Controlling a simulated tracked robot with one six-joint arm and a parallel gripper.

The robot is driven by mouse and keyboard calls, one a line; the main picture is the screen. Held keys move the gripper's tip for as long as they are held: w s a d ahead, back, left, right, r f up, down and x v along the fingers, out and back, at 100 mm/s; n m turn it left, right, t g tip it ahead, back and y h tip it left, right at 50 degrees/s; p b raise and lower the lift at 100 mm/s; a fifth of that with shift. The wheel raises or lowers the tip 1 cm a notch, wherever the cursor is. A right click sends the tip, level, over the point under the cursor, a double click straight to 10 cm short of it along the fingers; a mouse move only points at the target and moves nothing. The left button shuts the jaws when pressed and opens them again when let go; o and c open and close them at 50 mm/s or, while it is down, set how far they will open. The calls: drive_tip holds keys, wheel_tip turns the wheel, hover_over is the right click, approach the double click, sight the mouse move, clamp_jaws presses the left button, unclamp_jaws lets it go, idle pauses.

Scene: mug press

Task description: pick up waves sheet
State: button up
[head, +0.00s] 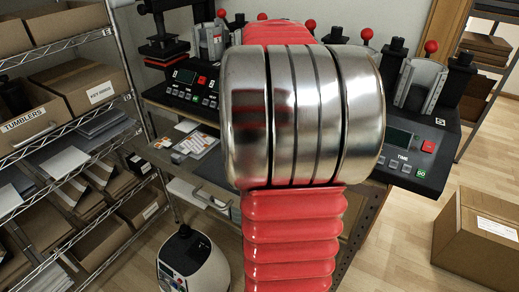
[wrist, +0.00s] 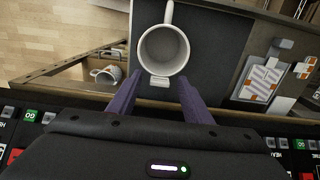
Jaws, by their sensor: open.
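Several small printed sheets lie on the bench in the head view (head: 196,143), left of my arm. In the wrist view, a pale patterned sheet with orange corners (wrist: 264,80) lies at the right; I cannot tell whether it is the waves sheet. My gripper (wrist: 158,80) is open, with its two purple fingers apart and no sheet between them. It points toward a white mug (wrist: 163,50), well left of the sheets in the wrist view. In the head view my arm hides the gripper.
Mug presses with black control panels (head: 405,150) line the bench. Another mug (wrist: 105,75) shows in a lower opening. A wire shelf with boxes (head: 60,90) stands left, and a carton (head: 480,235) sits on the floor right.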

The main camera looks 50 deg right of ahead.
drive_tip(key=shift+f, duration=0.1)
drive_tip(key=shift+f, duration=2.6)
drive_tip(key=c, duration=1)
drive_tip(key=shift+r, duration=0.1)
wheel_tip(320, 180, up, 10)
drive_tip(key=shift+f, duration=0.1)
drive_tip(key=shift+r, duration=0.25)
drive_tip(key=shift+r, duration=0.85)
